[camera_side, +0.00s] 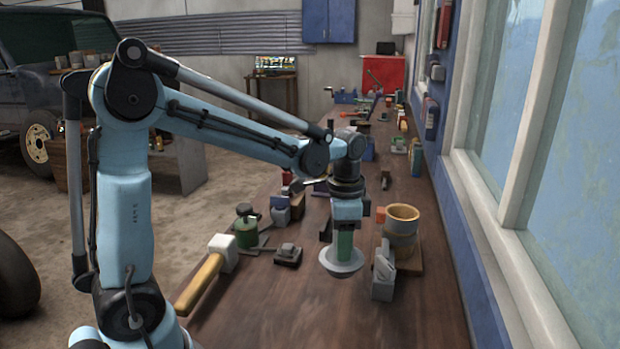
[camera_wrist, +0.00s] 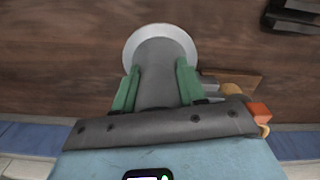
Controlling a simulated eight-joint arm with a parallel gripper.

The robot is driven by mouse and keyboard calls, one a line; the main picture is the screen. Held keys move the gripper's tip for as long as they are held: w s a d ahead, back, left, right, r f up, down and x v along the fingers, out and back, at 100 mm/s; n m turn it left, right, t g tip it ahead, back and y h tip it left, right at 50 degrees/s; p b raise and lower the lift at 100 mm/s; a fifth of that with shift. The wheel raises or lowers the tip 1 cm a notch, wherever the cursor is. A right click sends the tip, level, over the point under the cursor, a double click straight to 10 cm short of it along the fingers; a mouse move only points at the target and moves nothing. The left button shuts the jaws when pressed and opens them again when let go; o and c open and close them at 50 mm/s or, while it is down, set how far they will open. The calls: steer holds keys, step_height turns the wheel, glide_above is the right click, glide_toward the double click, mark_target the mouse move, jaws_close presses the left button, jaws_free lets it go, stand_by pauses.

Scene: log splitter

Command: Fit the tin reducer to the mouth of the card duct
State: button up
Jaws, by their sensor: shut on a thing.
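The tin reducer (camera_side: 341,263) is a grey piece with a wide, pale flared rim. My gripper (camera_side: 344,243) is shut on its narrower body, with green fingers on either side, and the flared end points down. The wrist view shows the reducer's rim (camera_wrist: 133,45) beyond my gripper (camera_wrist: 157,75). I cannot tell whether the rim touches the bench. What looks like the card duct (camera_side: 402,226) is a short, upright brownish cylinder with a yellowish open mouth. It stands on a wooden board (camera_side: 412,262), right of my gripper and apart from the reducer.
A grey block-like holder (camera_side: 383,277) stands between the reducer and the board. An orange block (camera_side: 380,215) sits beside the duct. A mallet (camera_side: 205,277), a green pot (camera_side: 246,232) and a small dark block (camera_side: 288,255) lie left. The near bench (camera_side: 330,315) is clear.

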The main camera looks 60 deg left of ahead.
steer(key=a+f, duration=0.1)
steer(key=w+a, duration=0.1)
steer(key=a+f, duration=0.1)
steer(key=a, duration=0.1)
steer(key=shift+w+a+f, duration=0.1)
steer(key=shift+w+f, duration=0.1)
steer(key=shift+f, duration=1.95)
steer(key=shift+f, duration=0.2)
steer(key=o, duration=1.2)
steer(key=shift+r, duration=0.1)
